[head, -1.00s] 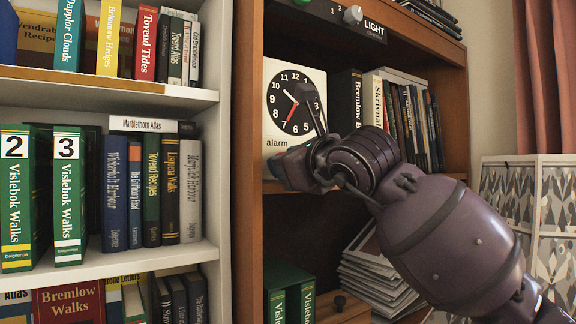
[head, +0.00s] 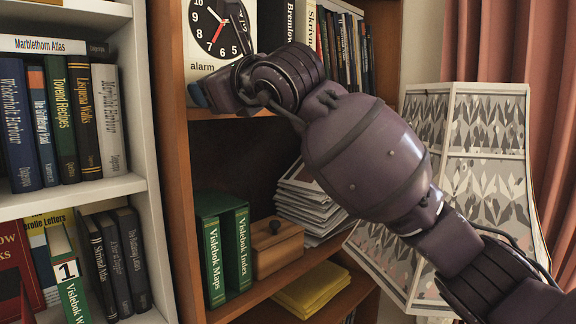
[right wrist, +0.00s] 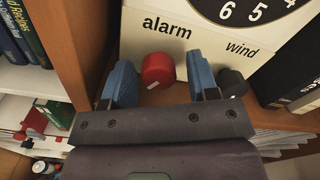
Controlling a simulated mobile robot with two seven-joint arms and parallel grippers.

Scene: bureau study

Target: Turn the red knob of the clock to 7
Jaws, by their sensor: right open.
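The white clock (head: 195,52) with a black dial stands on a brown bookcase shelf in the head view; my right arm covers part of it. Its thin red hand points down and left, roughly toward the 7. In the right wrist view the red knob (right wrist: 158,69) sits below the word "alarm". My right gripper (right wrist: 160,80) is open, with one blue finger on each side of the red knob; I cannot tell whether either touches it. In the head view this gripper (head: 198,95) is at the clock's lower edge and the knob is hidden. My left gripper is not in view.
A black knob (right wrist: 232,82) marked "wind" is close beside the right-hand finger. Books stand on the shelf right of the clock. Below are green binders (head: 210,250), a wooden box (head: 277,250) and stacked papers (head: 312,200).

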